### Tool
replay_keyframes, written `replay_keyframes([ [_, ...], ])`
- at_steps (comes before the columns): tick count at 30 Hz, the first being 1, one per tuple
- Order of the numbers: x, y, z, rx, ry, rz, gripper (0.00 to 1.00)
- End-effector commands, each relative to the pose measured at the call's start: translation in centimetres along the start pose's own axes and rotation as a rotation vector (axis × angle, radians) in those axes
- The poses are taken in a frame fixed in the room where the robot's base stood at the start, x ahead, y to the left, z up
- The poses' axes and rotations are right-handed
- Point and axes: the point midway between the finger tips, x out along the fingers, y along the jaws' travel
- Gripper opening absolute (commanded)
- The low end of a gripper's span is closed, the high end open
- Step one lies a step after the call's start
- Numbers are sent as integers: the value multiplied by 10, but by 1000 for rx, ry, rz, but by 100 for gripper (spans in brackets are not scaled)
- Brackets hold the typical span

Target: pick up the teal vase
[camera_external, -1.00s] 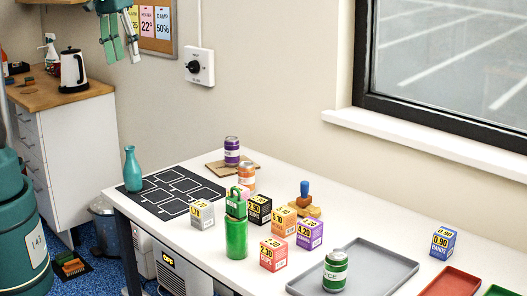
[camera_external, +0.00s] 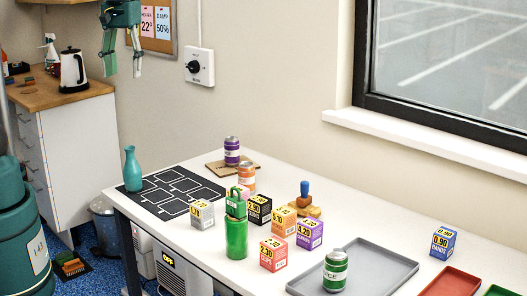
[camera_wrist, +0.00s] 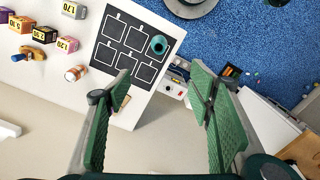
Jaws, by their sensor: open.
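The teal vase (camera_external: 132,169) stands upright at the left end of the white table, at the edge of a black mat (camera_external: 188,185) with white outlined squares. In the wrist view the vase (camera_wrist: 158,45) is seen from above, as a round teal shape at the mat's corner near the table edge. My gripper (camera_external: 123,74) is open and empty, high above the table near the back wall, with its fingers pointing down. In the wrist view its two green fingers (camera_wrist: 160,125) are spread wide, and the vase lies beyond the fingertips, apart from them.
Several priced cubes (camera_external: 271,252), a green bottle-like container (camera_external: 236,236) and cans (camera_external: 246,178) stand right of the mat. A grey tray (camera_external: 380,270) holds a green can (camera_external: 335,270). A counter with a kettle (camera_external: 73,68) stands at the left.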

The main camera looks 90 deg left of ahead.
Motion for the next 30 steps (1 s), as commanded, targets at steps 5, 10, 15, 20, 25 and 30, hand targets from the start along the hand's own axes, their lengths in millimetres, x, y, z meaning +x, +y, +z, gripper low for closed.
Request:
replay_keyframes([
  [5,45,1,0,0,0,0,53],
  [10,95,2,0,1,0,0,53],
  [15,143,3,0,1,0,0,53],
  [20,185,4,-1,1,0,0,53],
  [25,228,4,-1,1,0,0,53],
  [30,259,5,-1,1,0,0,53],
])
